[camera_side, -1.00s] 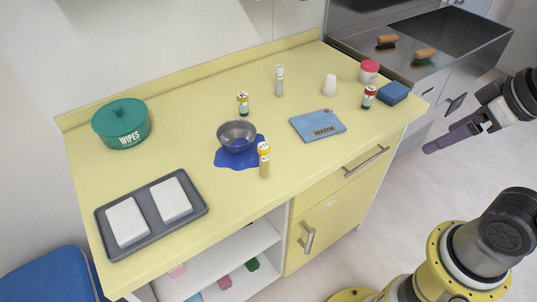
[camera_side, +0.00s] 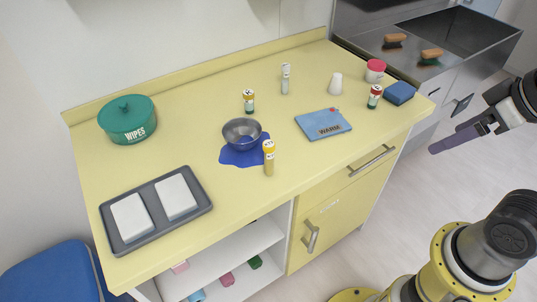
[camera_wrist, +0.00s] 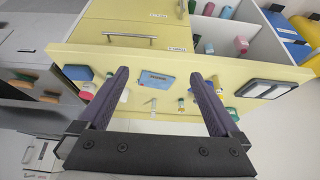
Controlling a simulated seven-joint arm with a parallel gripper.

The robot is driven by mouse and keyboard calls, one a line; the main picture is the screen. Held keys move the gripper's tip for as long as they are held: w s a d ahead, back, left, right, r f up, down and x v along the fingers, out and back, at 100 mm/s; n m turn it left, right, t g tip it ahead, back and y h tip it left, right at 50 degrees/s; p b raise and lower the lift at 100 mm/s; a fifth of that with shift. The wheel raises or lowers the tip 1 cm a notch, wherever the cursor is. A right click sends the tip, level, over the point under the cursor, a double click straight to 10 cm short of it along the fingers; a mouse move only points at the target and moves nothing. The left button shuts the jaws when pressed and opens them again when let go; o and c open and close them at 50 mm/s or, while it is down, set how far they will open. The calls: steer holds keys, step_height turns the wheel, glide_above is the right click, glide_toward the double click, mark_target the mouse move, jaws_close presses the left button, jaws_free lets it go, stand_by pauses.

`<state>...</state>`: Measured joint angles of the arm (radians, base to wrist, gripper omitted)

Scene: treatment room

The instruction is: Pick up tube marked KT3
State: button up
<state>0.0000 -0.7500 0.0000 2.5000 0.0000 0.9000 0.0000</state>
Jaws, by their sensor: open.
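Several capped tubes stand upright on the yellow counter (camera_side: 225,195). A yellow-capped tube (camera_side: 269,160) stands at the front beside the metal bowl. A white-and-green tube with a yellow cap (camera_side: 248,103) is behind the bowl, a grey-white tube (camera_side: 285,82) is farther back, and a red-capped tube (camera_side: 374,98) stands at the right. Their markings are too small to read, so I cannot tell which is KT3. My gripper (camera_side: 456,138) is open and empty, off the counter's right side. Its two fingers frame the counter in the wrist view (camera_wrist: 160,76).
A metal bowl (camera_side: 241,138) sits on a blue patch (camera_side: 228,158). A blue WARM pad (camera_side: 322,124), white cup (camera_side: 336,84), red-lidded jar (camera_side: 375,75) and blue block (camera_side: 399,93) are at the right. Green wipes tub (camera_side: 127,125) and grey tray (camera_side: 119,242) are left.

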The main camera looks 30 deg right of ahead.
steer(key=c, duration=0.5)
steer(key=w+a+r+m+t+y, duration=0.2)
steer(key=w+a+r+m, duration=0.2)
steer(key=w+m, duration=0.7)
steer(key=m+g+y, duration=0.3)
steer(key=m, duration=1.3)
glide_above(262, 172)
steer(key=s+d, duration=0.2)
step_height(262, 172, down, 16)
steer(key=shift+s+f, duration=0.1)
steer(key=shift+d+x, duration=0.1)
steer(key=shift+x, duration=1.5)
steer(key=shift+d+x, duration=0.15)
steer(key=shift+x, duration=1.4)
